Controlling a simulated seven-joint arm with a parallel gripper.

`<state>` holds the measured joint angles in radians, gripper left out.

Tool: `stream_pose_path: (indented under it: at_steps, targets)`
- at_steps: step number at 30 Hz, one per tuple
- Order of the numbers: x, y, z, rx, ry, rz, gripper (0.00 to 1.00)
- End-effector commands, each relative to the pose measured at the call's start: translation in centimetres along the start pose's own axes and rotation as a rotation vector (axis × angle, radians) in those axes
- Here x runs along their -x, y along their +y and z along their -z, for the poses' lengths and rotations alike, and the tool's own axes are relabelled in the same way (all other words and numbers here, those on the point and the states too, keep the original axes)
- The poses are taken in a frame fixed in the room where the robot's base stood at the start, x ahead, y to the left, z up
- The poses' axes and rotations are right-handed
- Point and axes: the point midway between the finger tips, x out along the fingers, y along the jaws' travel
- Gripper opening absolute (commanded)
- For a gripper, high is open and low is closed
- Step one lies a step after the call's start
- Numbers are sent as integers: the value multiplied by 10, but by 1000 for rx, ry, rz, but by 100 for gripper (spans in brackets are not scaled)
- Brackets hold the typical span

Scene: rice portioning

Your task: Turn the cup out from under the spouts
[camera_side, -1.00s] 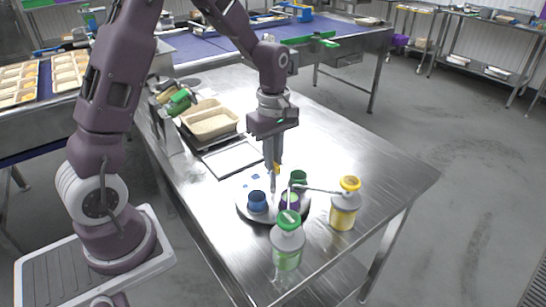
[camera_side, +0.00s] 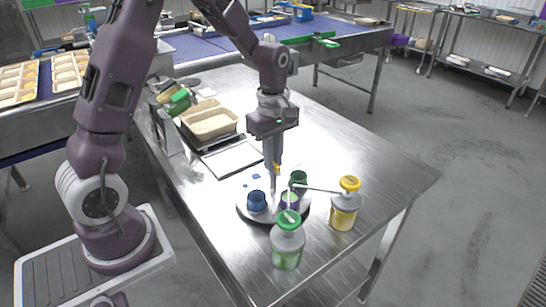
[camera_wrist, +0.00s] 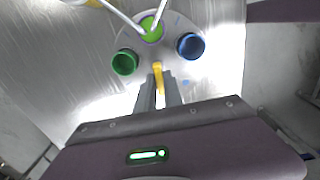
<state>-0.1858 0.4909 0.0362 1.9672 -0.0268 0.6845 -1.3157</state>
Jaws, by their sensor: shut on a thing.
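My gripper (camera_side: 274,180) is shut on a yellow peg (camera_wrist: 157,72) that stands up from a round grey turntable (camera_side: 248,215). A purple cup (camera_side: 290,202) stands at the turntable's front right, and green shows inside it in the wrist view (camera_wrist: 152,30). The spouts of a green-topped pump bottle (camera_side: 287,243) and a yellow-topped pump bottle (camera_side: 344,207) reach over this cup. A blue cup (camera_side: 257,201) stands at the turntable's left. A dark green cup (camera_side: 299,179) stands at its back right. Both also show in the wrist view, blue (camera_wrist: 190,46) and green (camera_wrist: 124,62).
The two pump bottles stand close to the turntable's rim, near the table's front edge. A beige tray (camera_side: 210,124) sits on a stand behind, with a flat pale plate (camera_side: 233,160) before it. The steel table (camera_side: 370,155) is clear to the right.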

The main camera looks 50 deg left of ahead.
Motion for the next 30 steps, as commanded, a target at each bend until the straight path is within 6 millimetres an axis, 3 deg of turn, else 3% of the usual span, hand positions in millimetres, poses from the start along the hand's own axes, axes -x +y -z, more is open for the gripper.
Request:
stream_pose_path:
  at_steps: [30]
  targets:
    - [1, 1, 0, -455, 1, -4, 0]
